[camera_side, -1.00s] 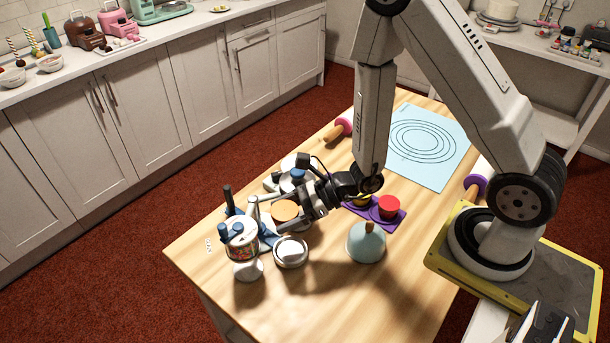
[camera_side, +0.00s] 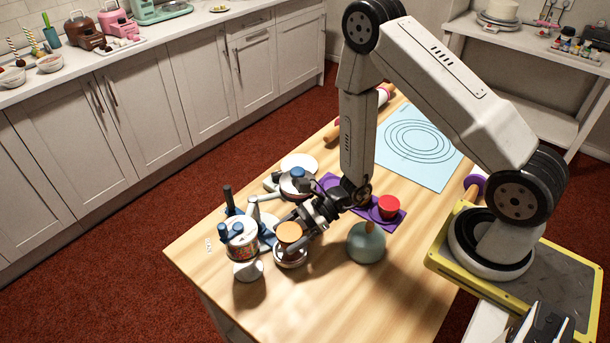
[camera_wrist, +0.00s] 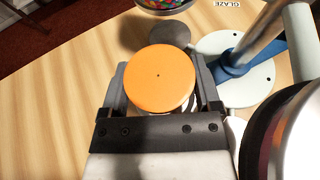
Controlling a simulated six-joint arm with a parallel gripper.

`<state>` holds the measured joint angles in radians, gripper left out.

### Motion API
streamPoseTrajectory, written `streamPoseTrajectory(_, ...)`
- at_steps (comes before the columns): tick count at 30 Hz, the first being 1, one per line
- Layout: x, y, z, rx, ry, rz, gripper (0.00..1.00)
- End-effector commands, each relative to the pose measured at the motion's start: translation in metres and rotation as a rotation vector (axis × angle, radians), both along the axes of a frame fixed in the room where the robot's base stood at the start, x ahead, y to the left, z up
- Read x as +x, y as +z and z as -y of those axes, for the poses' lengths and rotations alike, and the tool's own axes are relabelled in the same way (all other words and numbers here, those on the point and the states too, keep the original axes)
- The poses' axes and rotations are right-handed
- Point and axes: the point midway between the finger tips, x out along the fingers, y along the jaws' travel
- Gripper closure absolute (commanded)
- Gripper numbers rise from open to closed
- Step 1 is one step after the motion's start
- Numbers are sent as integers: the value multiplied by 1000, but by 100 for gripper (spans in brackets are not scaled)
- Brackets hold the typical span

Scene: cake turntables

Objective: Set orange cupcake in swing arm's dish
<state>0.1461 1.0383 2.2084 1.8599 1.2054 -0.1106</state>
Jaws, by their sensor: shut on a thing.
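The orange cupcake (camera_side: 289,231), with a flat orange top, is held upright in my gripper (camera_side: 292,240) in the side view. In the wrist view the cupcake (camera_wrist: 158,78) sits between the two dark fingers, its top facing the camera. The cupcake hides most of the dish in the wrist view. The swing arm's pale post and blue clamp (camera_wrist: 232,68) stand to the right of the cupcake there.
A sprinkle jar (camera_side: 242,247) on a white foot stands left of the dish. A pale blue dome with a wooden knob (camera_side: 366,246) and a red cupcake (camera_side: 389,206) on a purple mat are to the right. The front table is clear.

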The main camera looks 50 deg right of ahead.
Motion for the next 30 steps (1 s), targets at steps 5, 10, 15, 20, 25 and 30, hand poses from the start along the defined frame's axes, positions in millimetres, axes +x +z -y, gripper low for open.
streamPoseTrajectory(5,0,-1,0,0,1,0,78)
streamPoseTrajectory(10,0,-8,0,0,0,-2,78)
streamPoseTrajectory(15,0,-19,0,0,0,-2,78)
streamPoseTrajectory(20,0,-28,0,-1,0,-3,78)
streamPoseTrajectory(25,0,-30,0,-1,0,0,78)
streamPoseTrajectory(30,0,-30,0,-1,0,0,78)
